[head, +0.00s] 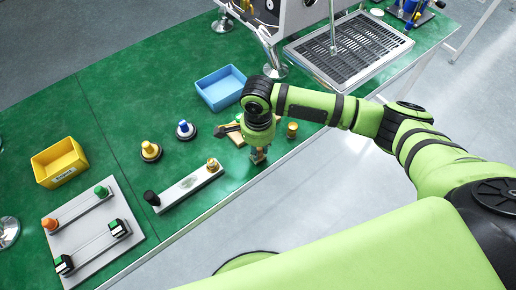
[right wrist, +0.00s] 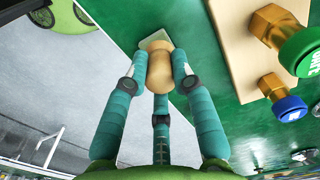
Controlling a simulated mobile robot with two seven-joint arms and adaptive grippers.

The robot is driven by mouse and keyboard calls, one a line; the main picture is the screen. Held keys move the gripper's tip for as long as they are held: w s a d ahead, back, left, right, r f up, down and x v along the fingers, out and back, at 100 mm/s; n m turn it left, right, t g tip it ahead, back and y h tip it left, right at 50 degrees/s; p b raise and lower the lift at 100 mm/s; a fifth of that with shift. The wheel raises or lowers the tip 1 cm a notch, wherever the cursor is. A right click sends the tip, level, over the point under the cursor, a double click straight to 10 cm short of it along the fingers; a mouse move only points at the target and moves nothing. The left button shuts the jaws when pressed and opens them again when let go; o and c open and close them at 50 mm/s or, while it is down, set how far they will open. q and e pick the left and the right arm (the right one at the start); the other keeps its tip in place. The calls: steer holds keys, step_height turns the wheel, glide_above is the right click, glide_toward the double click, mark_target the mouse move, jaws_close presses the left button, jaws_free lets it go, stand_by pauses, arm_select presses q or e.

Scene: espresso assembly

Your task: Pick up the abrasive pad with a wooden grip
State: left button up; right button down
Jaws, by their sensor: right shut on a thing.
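The abrasive pad (right wrist: 176,43) is a thin grey-green piece under a rounded wooden grip (right wrist: 158,66) in the right wrist view. My right gripper (right wrist: 159,70) has its teal fingers closed around the wooden grip. In the head view my right gripper (head: 258,150) points down near the front edge of the green table (head: 120,100). The pad and its grip are small there and partly hidden by the gripper. I cannot tell whether the pad touches the table. My left gripper is not in view.
Beside the gripper lies a wooden board (right wrist: 235,40) with brass fittings and green and blue knobs. A blue bin (head: 220,88) stands behind it. A metal bar (head: 185,189) and a yellow bin (head: 60,163) are to the left. The metal grate (head: 350,50) is at the back right.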

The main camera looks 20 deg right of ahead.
steer(key=shift+r, duration=0.4)
step_height(320, 180, up, 3)
steer(key=shift+w+f, duration=0.1)
steer(key=shift+f, duration=0.1)
steer(key=s+d+r, duration=0.2)
steer(key=d+r, duration=0.1)
steer(key=d, duration=0.2)
steer(key=s+d+r+b, duration=0.1)
steer(key=s+d+r, duration=0.1)
steer(key=d+r, duration=0.2)
steer(key=shift+s+d+r, duration=0.15)
steer(key=shift+s+d, duration=0.2)
steer(key=shift+d, duration=0.55)
